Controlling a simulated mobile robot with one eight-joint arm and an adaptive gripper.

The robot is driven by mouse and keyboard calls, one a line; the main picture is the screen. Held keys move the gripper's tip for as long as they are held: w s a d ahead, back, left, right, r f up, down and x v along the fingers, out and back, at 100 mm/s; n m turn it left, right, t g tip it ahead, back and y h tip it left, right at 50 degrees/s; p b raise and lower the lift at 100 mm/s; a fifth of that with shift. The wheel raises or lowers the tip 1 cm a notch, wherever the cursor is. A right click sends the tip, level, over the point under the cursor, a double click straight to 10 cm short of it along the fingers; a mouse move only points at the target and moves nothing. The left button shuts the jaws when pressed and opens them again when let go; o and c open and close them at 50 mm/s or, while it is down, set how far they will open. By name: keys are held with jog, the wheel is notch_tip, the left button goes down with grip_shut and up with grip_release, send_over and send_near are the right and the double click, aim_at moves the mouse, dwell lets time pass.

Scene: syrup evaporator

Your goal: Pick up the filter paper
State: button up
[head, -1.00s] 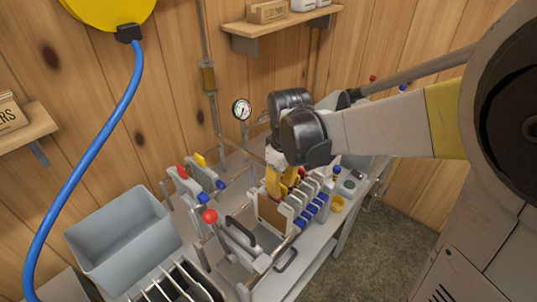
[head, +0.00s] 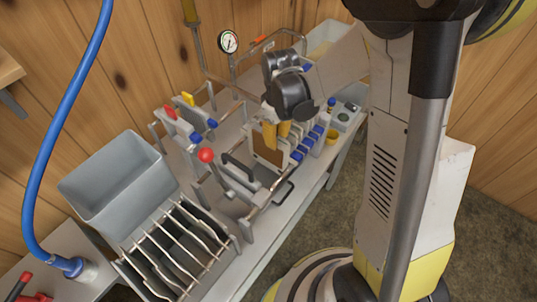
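A brown sheet that looks like the filter paper (head: 266,152) stands upright at the front of a row of pale plates in the press on the bench. My gripper (head: 277,135) points down from above, its two yellow fingers at the sheet's top edge. One finger overlaps the sheet in the picture and the other is just to its right. I cannot tell whether the fingers touch or pinch the sheet. The sheet's top is partly hidden by the fingers.
Blue-tabbed plates (head: 303,146) stand close to the right of the sheet. A red-knobbed lever (head: 206,155) and a dark handle (head: 240,168) are to the left. A grey bin (head: 120,185) and a slotted rack (head: 178,250) are at the lower left.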

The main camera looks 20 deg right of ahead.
jog(key=shift+s+f, duration=0.15)
jog(key=shift+f, duration=0.2)
grip_shut()
notch_tip(320, 180, up, 18)
jog(key=p, duration=0.4)
dwell(0.3)
